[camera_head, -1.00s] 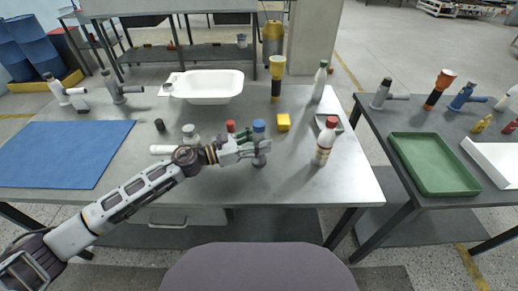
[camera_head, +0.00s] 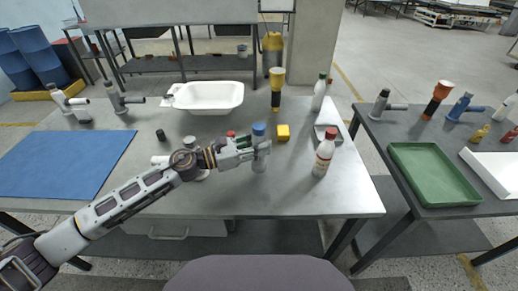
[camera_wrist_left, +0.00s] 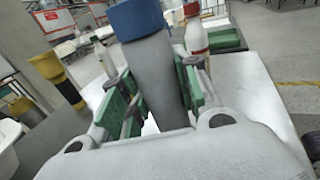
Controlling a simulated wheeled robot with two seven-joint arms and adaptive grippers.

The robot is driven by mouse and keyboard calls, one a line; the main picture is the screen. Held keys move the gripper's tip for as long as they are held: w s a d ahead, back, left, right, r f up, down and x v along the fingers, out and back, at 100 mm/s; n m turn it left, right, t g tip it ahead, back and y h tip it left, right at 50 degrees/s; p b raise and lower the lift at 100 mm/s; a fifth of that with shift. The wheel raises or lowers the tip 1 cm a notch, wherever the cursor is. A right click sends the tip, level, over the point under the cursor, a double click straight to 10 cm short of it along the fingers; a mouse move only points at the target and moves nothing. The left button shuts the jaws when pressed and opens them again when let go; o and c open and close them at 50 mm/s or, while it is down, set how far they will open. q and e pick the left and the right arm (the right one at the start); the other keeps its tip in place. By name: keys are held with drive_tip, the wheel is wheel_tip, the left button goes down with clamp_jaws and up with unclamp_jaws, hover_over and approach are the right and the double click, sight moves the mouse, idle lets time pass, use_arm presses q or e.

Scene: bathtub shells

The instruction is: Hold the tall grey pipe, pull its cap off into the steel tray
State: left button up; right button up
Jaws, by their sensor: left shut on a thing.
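The tall grey pipe (camera_head: 261,164) with a blue cap (camera_head: 258,128) on its top is upright in the head view. My left gripper (camera_head: 256,151) is shut on the pipe below the cap. In the left wrist view the grey pipe (camera_wrist_left: 158,75) sits between the green finger pads, and the blue cap (camera_wrist_left: 136,18) is on its upper end. I cannot tell whether the pipe's foot touches the table. My right gripper is not in view.
A yellow block (camera_head: 283,132) lies behind the pipe. A white tub (camera_head: 208,97) and a yellow-topped pipe (camera_head: 277,90) stand further back. The table's front right is clear.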

sight(259, 126)
use_arm(q)
drive_tip(key=shift+r+p, duration=0.75)
drive_tip(key=shift+r, duration=2.7)
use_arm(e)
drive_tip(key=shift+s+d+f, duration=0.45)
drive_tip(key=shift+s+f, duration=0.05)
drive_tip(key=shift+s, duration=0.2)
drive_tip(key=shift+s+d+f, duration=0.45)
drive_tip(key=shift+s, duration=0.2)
use_arm(q)
drive_tip(key=o, duration=0.5)
clamp_jaws()
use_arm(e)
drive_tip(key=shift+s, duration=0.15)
